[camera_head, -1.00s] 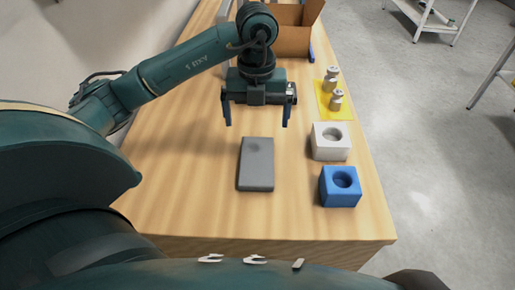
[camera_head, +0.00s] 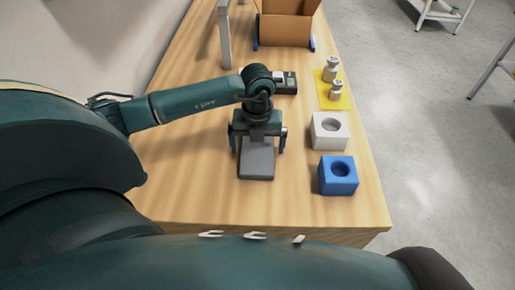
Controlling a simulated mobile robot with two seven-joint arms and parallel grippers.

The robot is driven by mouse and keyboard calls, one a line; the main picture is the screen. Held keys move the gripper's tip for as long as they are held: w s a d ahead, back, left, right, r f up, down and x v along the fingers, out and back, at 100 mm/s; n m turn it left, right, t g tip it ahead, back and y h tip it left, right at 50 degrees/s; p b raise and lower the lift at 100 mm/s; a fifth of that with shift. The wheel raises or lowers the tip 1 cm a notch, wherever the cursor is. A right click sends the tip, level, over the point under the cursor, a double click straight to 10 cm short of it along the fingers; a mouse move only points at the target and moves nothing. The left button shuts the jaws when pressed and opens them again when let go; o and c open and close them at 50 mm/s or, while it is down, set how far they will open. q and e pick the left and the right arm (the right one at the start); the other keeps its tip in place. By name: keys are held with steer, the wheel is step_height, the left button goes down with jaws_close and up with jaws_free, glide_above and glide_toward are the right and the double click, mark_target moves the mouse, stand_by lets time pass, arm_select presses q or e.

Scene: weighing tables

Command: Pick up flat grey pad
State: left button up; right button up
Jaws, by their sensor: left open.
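The flat grey pad (camera_head: 257,165) lies on the wooden table in the middle of the camera_head view. My left gripper (camera_head: 257,150) is open and pointing down over the far part of the pad. Its two blue fingers are at either side of the pad, and the gripper body hides the pad's far end. I cannot tell whether the fingers touch it. My right gripper does not show.
A white block (camera_head: 329,131) and a blue block (camera_head: 338,176), each with a round hollow, stand right of the pad. Metal weights (camera_head: 331,69) stand on a yellow mat (camera_head: 342,101). A cardboard box (camera_head: 285,29) and a dark device (camera_head: 287,83) are farther back.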

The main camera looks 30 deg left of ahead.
arm_select(q)
steer(key=shift+f, duration=0.1)
steer(key=shift+c, duration=0.2)
steer(key=c, duration=1)
steer(key=shift+o, duration=0.2)
